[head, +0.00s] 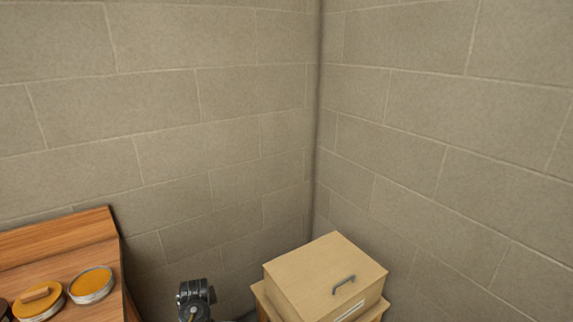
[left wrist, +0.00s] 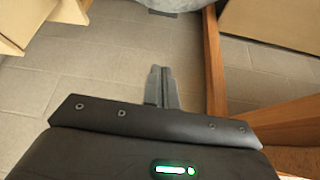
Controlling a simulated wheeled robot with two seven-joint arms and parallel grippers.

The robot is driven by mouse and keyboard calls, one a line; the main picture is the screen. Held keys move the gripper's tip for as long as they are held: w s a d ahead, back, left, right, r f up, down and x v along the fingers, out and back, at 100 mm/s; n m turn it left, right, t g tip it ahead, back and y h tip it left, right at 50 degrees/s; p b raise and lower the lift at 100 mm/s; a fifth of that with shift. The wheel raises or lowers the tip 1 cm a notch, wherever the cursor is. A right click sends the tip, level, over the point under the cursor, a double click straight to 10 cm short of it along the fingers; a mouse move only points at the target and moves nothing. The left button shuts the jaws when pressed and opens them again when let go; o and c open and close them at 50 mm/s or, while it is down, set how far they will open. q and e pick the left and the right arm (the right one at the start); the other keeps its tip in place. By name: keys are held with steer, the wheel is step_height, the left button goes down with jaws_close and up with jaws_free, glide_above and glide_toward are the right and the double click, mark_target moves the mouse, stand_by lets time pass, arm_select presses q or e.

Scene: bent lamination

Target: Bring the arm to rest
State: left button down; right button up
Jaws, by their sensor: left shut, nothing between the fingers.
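My left gripper (left wrist: 161,70) shows in the left wrist view, its two grey fingers together with nothing between them. Grey tiled floor (left wrist: 100,65) shows behind and around the fingers, and they appear to touch nothing. In the head view a dark arm part of mine stands at the bottom, between a wooden bench and a beige box; whether the fingers show there I cannot tell. My right gripper is in neither view.
At lower left in the head view, a wooden bench (head: 70,250) holds round tins, one with an orange filling (head: 92,283). A beige box (head: 325,272) with a dark handle stands near the wall corner. In the left wrist view, a wooden post (left wrist: 213,65) stands close right of the fingers.

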arm_select(q)
steer(key=s+d+f+m+h, duration=0.1)
steer(key=s+d+f+m, duration=0.15)
steer(key=s, duration=0.85)
steer(key=s+d+r+m+g+h, duration=0.1)
steer(key=s+d+r+m, duration=0.15)
steer(key=s, duration=0.75)
steer(key=s+d+r+m, duration=0.1)
steer(key=s+r, duration=0.2)
steer(key=s, duration=0.7)
steer(key=s+d+r+m+g+h, duration=0.1)
steer(key=s+d+r+m, duration=0.15)
steer(key=s, duration=0.75)
step_height(320, 180, down, 26)
steer(key=g+b, duration=0.1)
steer(key=b, duration=0.1)
steer(key=s+a+f+g+b, duration=0.1)
steer(key=s+a+f, duration=0.2)
steer(key=s+f, duration=1.4)
steer(key=shift+s+a+f, duration=0.2)
steer(key=shift+f, duration=0.5)
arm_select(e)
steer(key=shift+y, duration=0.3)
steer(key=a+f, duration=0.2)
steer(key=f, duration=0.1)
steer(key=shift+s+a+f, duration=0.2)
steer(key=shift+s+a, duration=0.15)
